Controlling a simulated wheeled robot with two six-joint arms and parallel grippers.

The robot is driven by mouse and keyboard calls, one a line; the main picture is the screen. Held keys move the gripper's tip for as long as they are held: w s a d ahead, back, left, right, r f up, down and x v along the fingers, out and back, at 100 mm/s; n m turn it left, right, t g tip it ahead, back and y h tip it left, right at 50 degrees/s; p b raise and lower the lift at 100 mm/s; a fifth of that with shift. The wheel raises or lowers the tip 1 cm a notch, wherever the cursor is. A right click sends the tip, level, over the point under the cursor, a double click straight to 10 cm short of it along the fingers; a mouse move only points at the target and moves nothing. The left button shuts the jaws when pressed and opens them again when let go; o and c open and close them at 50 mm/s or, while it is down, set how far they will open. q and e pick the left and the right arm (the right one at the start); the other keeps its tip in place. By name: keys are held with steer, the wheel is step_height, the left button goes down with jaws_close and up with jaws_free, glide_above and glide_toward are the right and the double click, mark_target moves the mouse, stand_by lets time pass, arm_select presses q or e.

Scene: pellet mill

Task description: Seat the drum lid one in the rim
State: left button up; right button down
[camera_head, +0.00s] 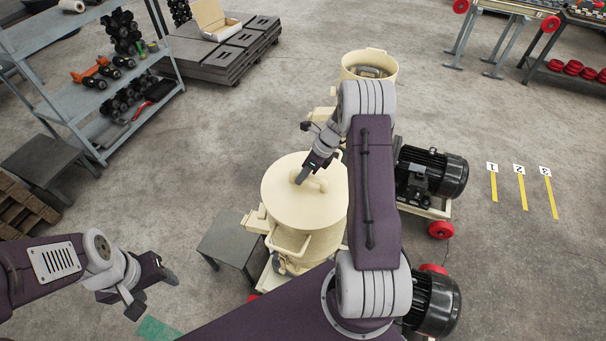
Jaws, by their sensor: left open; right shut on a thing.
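The cream drum lid (285,202) is round, with a bar handle (321,182) on top. It lies over the mouth of the nearer cream drum (318,247) and looks close to level. The rim is hidden under the lid, so I cannot tell whether the lid sits flush in it. My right gripper (303,181) is shut on the lid's handle, coming down from above. My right arm covers the right side of the lid and drum. My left gripper (154,295) is open and empty, apart from the drum at the lower left.
A second cream drum (385,58), open at the top, stands behind. Black motors (435,171) on red-wheeled carts stand at the right. A small grey table (229,240) is left of the near drum. A grey shelf (75,91) stands at the upper left. The floor between is clear.

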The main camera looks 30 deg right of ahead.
steer(key=shift+f, duration=0.1)
steer(key=c, duration=0.6)
jaws_free()
steer(key=shift+s, duration=0.1)
steer(key=shift+d+r+p, duration=0.2)
steer(key=shift+r+p, duration=0.45)
steer(key=shift+p, duration=0.05)
steer(key=p+v, duration=0.6)
steer(key=v, duration=0.1)
steer(key=shift+s+d+r+p, duration=0.2)
steer(key=shift+r+p, duration=0.1)
